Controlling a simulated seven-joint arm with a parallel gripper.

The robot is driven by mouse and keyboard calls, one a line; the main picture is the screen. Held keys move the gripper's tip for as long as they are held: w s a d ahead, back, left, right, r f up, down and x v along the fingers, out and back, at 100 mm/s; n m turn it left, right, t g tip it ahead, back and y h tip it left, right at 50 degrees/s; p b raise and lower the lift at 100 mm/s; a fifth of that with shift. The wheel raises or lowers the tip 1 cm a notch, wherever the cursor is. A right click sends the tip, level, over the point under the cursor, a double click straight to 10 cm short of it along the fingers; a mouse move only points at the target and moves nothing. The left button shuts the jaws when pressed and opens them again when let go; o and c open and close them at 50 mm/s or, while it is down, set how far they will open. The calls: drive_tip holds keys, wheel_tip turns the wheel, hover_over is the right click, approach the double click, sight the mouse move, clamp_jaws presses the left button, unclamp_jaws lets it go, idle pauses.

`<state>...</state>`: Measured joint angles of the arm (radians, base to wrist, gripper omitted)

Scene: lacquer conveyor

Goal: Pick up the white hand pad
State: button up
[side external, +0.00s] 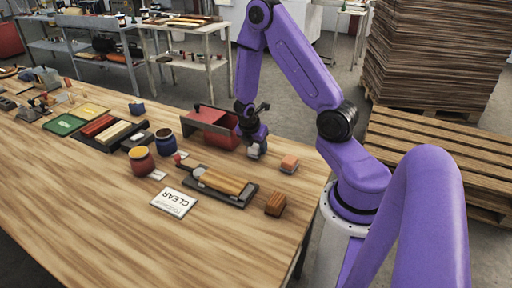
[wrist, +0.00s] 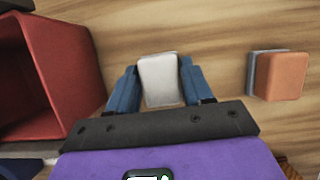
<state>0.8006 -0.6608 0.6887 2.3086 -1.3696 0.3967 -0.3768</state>
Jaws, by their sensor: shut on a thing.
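The white hand pad (wrist: 159,80) is a small pale block with rounded corners. In the wrist view it sits between the two blue fingers of my gripper (wrist: 156,88), which is shut on it. In the side external view my gripper (side external: 257,148) points down near the table's far right part, and the pad (side external: 253,152) shows as a small pale patch at its tips. I cannot tell whether the pad touches the table or is slightly above it.
An orange pad with a grey layer (wrist: 280,76) lies right of my gripper. A red open bin (side external: 215,128) stands close on the left. A brown block (side external: 275,204), a roller on a dark tray (side external: 215,196) and a CLEAR card (side external: 173,202) lie nearer. The front table area is bare.

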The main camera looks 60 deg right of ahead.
sight(256, 145)
drive_tip(key=shift+r, duration=4.8)
drive_tip(key=o, duration=0.5)
drive_tip(key=c, duration=0.4)
